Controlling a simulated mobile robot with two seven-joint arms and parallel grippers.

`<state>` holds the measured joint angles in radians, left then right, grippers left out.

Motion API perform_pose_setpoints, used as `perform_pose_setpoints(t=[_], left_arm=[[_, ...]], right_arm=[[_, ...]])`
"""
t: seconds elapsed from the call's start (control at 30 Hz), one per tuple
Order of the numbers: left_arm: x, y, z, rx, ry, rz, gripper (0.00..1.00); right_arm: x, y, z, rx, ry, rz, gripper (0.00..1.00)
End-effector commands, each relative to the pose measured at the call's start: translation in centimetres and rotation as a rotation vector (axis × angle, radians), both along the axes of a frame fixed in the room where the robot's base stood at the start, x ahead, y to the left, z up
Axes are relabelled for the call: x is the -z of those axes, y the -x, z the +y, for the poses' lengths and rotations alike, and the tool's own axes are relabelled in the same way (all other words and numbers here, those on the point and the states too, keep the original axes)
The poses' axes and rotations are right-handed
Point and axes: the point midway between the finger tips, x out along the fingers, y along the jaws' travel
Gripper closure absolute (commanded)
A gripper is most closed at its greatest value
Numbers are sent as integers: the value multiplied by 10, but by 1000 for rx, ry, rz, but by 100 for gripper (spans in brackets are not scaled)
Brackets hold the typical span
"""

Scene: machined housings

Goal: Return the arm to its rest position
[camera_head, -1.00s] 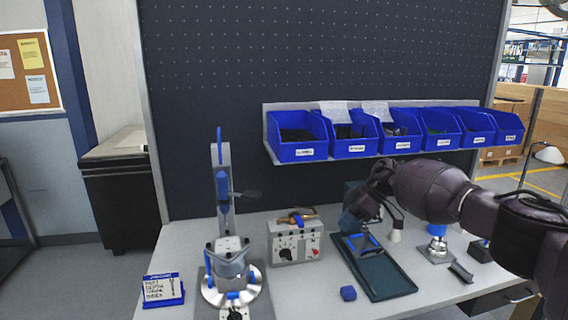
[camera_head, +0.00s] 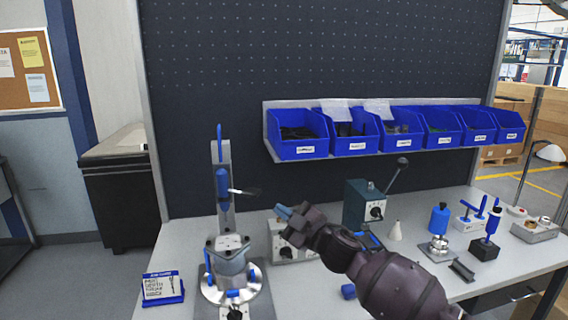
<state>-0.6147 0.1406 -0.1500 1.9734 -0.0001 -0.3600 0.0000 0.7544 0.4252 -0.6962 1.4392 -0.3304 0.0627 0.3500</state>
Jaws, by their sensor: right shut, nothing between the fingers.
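My right arm comes in from the lower right across the workbench. The arm also covers most of the dark tray on the bench. My left gripper is not in view.
A press-like stand (camera_head: 225,190) with a machined housing (camera_head: 231,262) is left of the gripper. A green box with a lever (camera_head: 356,204), a white cone (camera_head: 395,231) and blue-topped tools (camera_head: 439,219) stand right. Blue bins (camera_head: 297,151) hang behind. A sign (camera_head: 163,288) stands front left.

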Motion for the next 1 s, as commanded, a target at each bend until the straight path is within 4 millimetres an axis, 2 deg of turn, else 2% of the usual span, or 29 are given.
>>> perform_pose_setpoints(t=[0.03, 0.37, 0.57, 0.77, 1.0], left_arm=[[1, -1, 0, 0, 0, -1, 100], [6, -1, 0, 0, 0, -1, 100], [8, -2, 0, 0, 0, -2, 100], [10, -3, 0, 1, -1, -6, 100], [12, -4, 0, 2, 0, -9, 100]], right_arm=[[14, 9, -8, 43, -28, 30, 100], [92, 59, -77, 301, -137, 249, 100], [144, 102, -125, 429, -207, 409, 100], [195, 155, -174, 546, -298, 568, 100], [256, 232, -229, 694, -384, 714, 100]])
